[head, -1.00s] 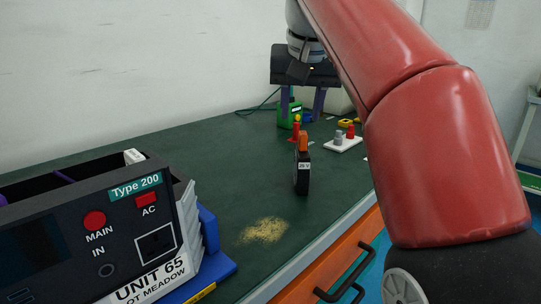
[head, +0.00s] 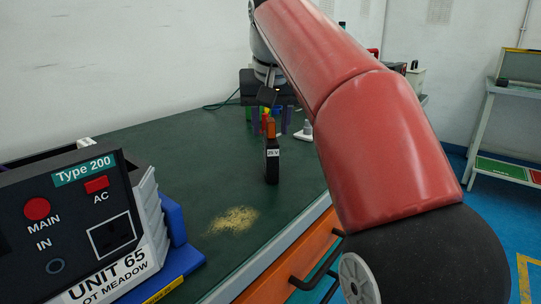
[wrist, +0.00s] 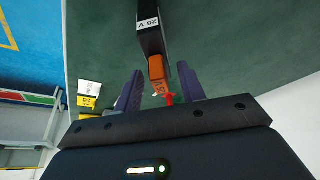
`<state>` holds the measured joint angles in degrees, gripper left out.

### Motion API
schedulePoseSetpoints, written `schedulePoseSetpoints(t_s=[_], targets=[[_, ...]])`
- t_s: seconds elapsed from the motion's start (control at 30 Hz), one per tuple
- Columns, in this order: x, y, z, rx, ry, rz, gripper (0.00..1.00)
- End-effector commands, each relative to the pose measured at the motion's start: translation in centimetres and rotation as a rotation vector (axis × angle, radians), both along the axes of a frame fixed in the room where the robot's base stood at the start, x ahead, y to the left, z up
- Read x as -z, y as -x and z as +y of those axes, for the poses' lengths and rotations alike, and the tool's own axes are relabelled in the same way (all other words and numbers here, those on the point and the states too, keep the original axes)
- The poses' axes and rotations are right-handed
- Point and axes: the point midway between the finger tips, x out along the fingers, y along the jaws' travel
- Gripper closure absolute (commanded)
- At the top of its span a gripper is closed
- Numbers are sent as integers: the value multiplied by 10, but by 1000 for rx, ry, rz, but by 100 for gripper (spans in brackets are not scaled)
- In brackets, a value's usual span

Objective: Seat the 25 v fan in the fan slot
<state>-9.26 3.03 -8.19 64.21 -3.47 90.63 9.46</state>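The 25 V fan (head: 272,166) is a slim black block with an orange top and a white "25 V" label. It stands upright on the green bench, and its orange end shows in the wrist view (wrist: 153,42). My gripper (wrist: 160,72) is open, with its two purple fingers apart. The orange end lies near and between the fingertips in that view, with gaps on both sides. In the head view my gripper (head: 271,124) is behind or around the fan's top; I cannot tell which. The grey Type 200 unit (head: 75,225) stands at left. I cannot make out its fan slot.
The unit rests on a blue base (head: 180,262). A tan patch of grains (head: 235,220) lies on the green bench (head: 190,150) between unit and fan. Small coloured items sit behind the fan, partly hidden. An orange drawer front (head: 290,262) with a black handle lines the bench edge.

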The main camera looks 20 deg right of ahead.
Motion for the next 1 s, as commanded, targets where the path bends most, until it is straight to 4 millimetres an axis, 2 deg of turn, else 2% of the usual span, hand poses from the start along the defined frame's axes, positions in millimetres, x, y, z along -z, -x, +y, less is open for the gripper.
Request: schedulePoseSetpoints(t_s=[0.03,0.3,0.73,0.87,1.0], targets=[[0,0,0,0,0,0,67],[0,0,0,0,0,0,100],[-6,0,0,0,-1,-2,100],[-22,0,0,1,-1,-3,100],[-51,-1,0,0,0,-4,100]])
